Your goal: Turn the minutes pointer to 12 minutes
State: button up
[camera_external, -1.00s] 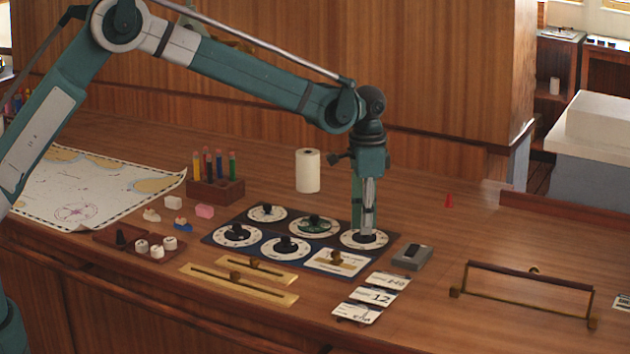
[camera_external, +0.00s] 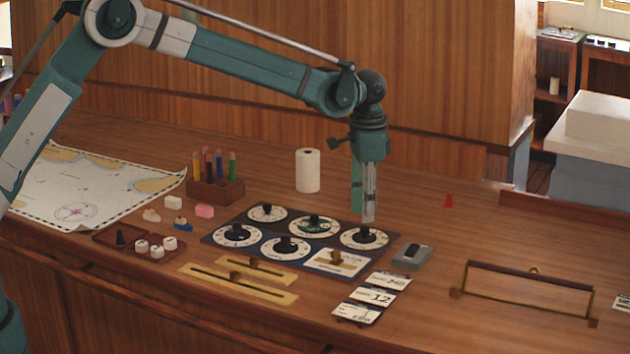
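A dark panel (camera_external: 302,233) on the wooden desk carries several white dials with black pointer knobs. The dial at the right end of its back row (camera_external: 383,240) has a black knob (camera_external: 364,235). My gripper (camera_external: 366,219) points straight down just above this knob and appears clear of it. Its fingers look close together, with nothing visible held, but the gap is hard to judge. The dial markings are too small to read, so I cannot tell which dial is for minutes. The middle card (camera_external: 376,297) of the card strip reads 12.
A small grey box (camera_external: 412,257) stands close right of the panel. Brass slider plates (camera_external: 237,284) lie in front. A white roll (camera_external: 307,171) and a pencil block (camera_external: 216,190) stand behind.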

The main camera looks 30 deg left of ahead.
aim_at(364, 228)
notch_tip(364, 228, up, 8)
dwell(0.5)
jog(key=shift+r, duration=0.1)
jog(key=shift+a+r, duration=0.1)
jog(key=shift+a, duration=0.05)
jog(key=s+a+r+n+t+b, duration=0.15)
jog(key=s+a+r, duration=0.35)
jog(key=a, duration=0.6)
jog(key=s+a+r+n+t+h+p, duration=0.15)
jog(key=s+a+r, duration=0.35)
jog(key=a, duration=0.6)
jog(key=s+a+r+n+y+b, duration=0.15)
jog(key=s+a+r, duration=0.3)
jog(key=a, duration=0.65)
jog(key=s+a+f+n+t, duration=0.1)
jog(key=s+a+n+t, duration=0.15)
jog(key=s+a, duration=1.1)
jog(key=s+a+f+n+t, duration=0.1)
jog(key=s+a+f+n, duration=0.1)
jog(key=s+a+f, duration=0.2)
jog(key=s+a+f+n+b, duration=0.1)
jog(key=s+a+f, duration=0.3)
jog(key=s, duration=0.6)
jog(key=shift+s+a+f+n+t, duration=0.15)
jog(key=shift+s+f+n+t, duration=0.25)
jog(key=shift+f, duration=0.4)
